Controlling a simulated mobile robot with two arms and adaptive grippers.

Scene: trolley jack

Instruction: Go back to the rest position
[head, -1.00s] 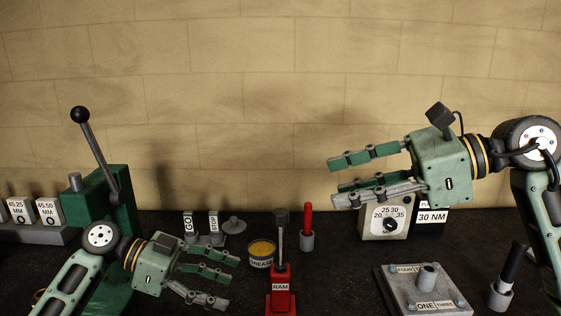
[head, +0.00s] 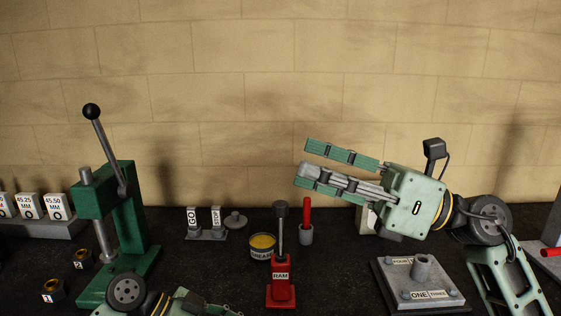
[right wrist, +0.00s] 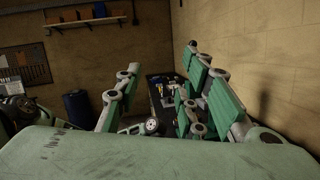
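My right gripper (head: 303,166) is in the air at right of centre in the head view, its fingers pointing left and spread. Nothing is between them. It hangs above and behind the red ram (head: 281,280) and the plate marked ONE (head: 450,303), and hides most of the dial box (head: 366,219). In the right wrist view the fingers of the right gripper (right wrist: 160,85) stand apart. My left gripper (head: 195,303) is low at the bottom edge of the head view, in front of the green press; its fingers are mostly cut off.
The green press (head: 131,220) with its raised lever stands at left, near size blocks (head: 54,206) and dark numbered rings (head: 53,290). A GO/STOP gauge (head: 205,235), a grease tin (head: 262,247) and a red-handled tool (head: 306,213) stand mid-bench. A wall is behind.

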